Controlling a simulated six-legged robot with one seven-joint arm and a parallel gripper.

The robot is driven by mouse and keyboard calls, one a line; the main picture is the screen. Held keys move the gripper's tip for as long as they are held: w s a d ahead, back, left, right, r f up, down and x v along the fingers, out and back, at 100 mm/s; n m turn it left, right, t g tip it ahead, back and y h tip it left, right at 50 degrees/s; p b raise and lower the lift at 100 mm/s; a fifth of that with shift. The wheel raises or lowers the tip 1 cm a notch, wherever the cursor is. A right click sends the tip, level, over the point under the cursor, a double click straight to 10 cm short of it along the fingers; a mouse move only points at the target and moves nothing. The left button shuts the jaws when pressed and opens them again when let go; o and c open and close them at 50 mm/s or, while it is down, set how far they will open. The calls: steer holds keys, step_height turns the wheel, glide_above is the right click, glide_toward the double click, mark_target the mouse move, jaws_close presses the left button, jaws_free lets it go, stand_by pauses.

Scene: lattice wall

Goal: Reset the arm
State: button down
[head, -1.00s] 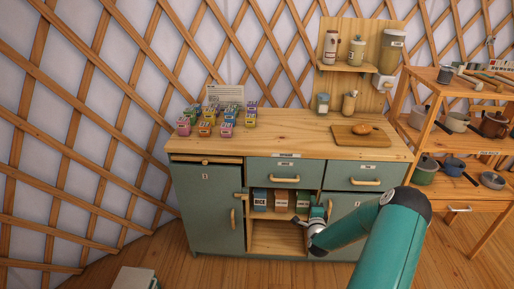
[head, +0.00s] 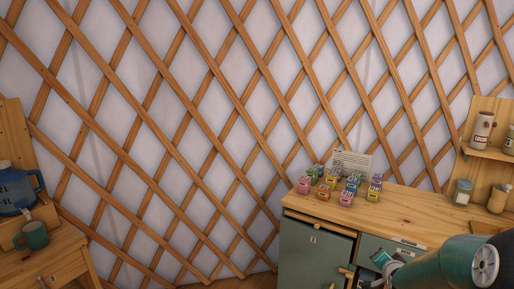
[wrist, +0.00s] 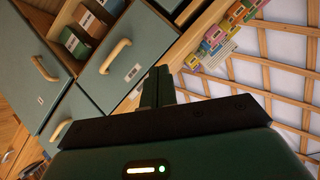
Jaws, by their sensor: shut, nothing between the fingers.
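My teal arm shows at the lower right of the head view. My gripper (head: 385,263) is small and partly hidden there, in front of the cabinet's drawer fronts. In the wrist view my gripper (wrist: 158,88) has its dark fingers together with nothing between them. The fingers point toward the edge of the cabinet top, apart from the small coloured boxes (wrist: 213,45).
The green cabinet (head: 312,255) has a wooden top (head: 415,207) bearing several coloured boxes (head: 346,198) and a jar (head: 462,192). Its open compartment (wrist: 72,18) holds boxes. Lattice wall (head: 180,130) stands behind.

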steer(key=s+a+r+n+g+y, duration=0.15)
steer(key=s+a+r+n, duration=0.25)
steer(key=s+a+r, duration=0.5)
steer(key=s+a+r+n+g, duration=0.35)
steer(key=s+a+r, duration=0.35)
steer(key=s+a, duration=0.4)
steer(key=s+a+n+g+y, duration=0.1)
steer(key=s+a+n, duration=0.3)
steer(key=s, duration=0.6)
steer(key=shift+s+a+r+y, duration=0.2)
steer(key=shift+s+a+y, duration=0.2)
steer(key=shift+a, duration=0.55)
